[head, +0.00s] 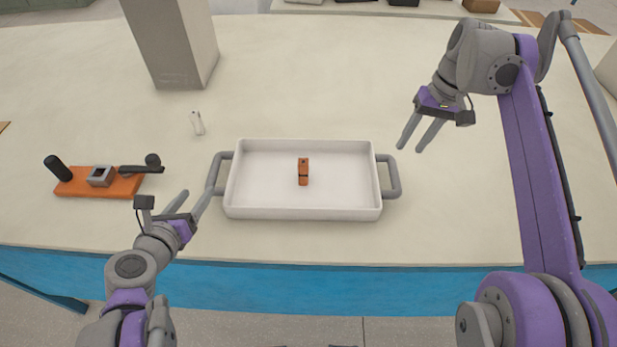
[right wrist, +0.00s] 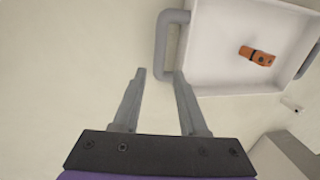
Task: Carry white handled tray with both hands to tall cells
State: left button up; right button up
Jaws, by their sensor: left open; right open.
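The white tray (head: 255,212) with a grey handle at each end lies on the table in the head view. An orange and black block (head: 303,172) lies inside it, near the middle. My left gripper (head: 197,197) is open, close to the tray's left handle (head: 217,172); I cannot tell whether a finger touches it. My right gripper (head: 413,141) is open and empty, up and to the right of the right handle (head: 394,176). In the right wrist view the open fingers (right wrist: 158,75) point toward the near handle (right wrist: 163,47), with nothing between them. I cannot make out the tall cells.
An orange board (head: 98,188) with a black cylinder, a grey square piece and a dark tool lies at the left. A small white item (head: 197,123) lies behind the tray, near a tall grey box (head: 172,40). The table right of the tray is clear.

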aim_at(209, 179)
jog(key=shift+s+f, duration=0.1)
jog(key=shift+s, duration=0.05)
pick_arm(q)
jog(key=x, duration=1)
jog(key=shift+w+d+f, duration=0.1)
jog(key=shift+w+f, duration=0.1)
jog(key=shift+w, duration=0.05)
pick_arm(e)
jog(key=f, duration=0.3)
jog(key=a+f, duration=0.1)
jog(key=f, duration=0.3)
jog(key=a+f, duration=0.1)
jog(key=f, duration=0.2)
jog(key=shift+f, duration=0.2)
pick_arm(q)
jog(key=shift+c, duration=0.4)
pick_arm(e)
jog(key=shift+c, duration=0.4)
pick_arm(q)
jog(key=c, duration=0.5)
pick_arm(e)
jog(key=c, duration=0.5)
pick_arm(q)
grip_shut()
pick_arm(e)
grip_shut()
